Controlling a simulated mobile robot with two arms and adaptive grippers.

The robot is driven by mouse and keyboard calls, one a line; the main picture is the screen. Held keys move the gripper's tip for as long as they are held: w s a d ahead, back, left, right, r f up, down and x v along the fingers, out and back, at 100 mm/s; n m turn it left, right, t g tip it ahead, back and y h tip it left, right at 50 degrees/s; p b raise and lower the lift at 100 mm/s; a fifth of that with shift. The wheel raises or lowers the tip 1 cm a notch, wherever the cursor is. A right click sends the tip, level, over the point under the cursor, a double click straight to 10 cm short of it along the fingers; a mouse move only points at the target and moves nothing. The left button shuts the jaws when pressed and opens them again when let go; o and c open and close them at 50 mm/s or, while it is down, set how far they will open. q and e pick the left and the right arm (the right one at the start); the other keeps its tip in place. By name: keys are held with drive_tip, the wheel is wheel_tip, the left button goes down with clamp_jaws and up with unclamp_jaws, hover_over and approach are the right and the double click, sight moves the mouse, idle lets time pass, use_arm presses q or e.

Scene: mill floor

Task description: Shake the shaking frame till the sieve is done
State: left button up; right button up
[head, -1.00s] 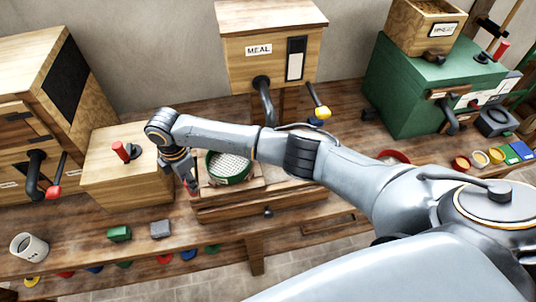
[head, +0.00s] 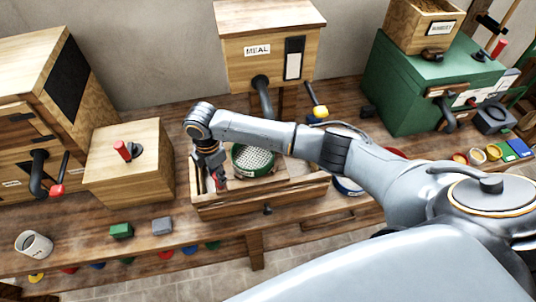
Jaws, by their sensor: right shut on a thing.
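The green-rimmed round sieve (head: 253,171) with its pale mesh sits in the wooden shaking frame (head: 290,176), above a wooden box with a dark knob. My right gripper (head: 218,182) is at the left side of the sieve, pointing down. It is shut on the shaking frame's red handle, which is mostly hidden by the fingers. My right arm crosses from the right and covers part of the area behind and to the right of the frame. My left gripper is out of view.
A green block (head: 121,231), grey block (head: 162,226) and pale mug (head: 34,244) lie along the front left.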

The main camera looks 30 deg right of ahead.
drive_tip(key=a+b, duration=0.1)
drive_tip(key=a, duration=0.1)
drive_tip(key=w+a, duration=0.1)
drive_tip(key=a, duration=0.2)
drive_tip(key=w+a+b, duration=0.1)
drive_tip(key=a, duration=0.2)
drive_tip(key=shift+w+a+f+b, duration=0.15)
drive_tip(key=shift+b, duration=0.15)
drive_tip(key=shift+w+a, duration=0.1)
drive_tip(key=shift+a, duration=0.25)
drive_tip(key=shift+w+a+b, duration=0.25)
drive_tip(key=shift+a+b, duration=0.2)
drive_tip(key=shift+a, duration=0.3)
drive_tip(key=o, duration=1.1)
drive_tip(key=shift+r, duration=0.2)
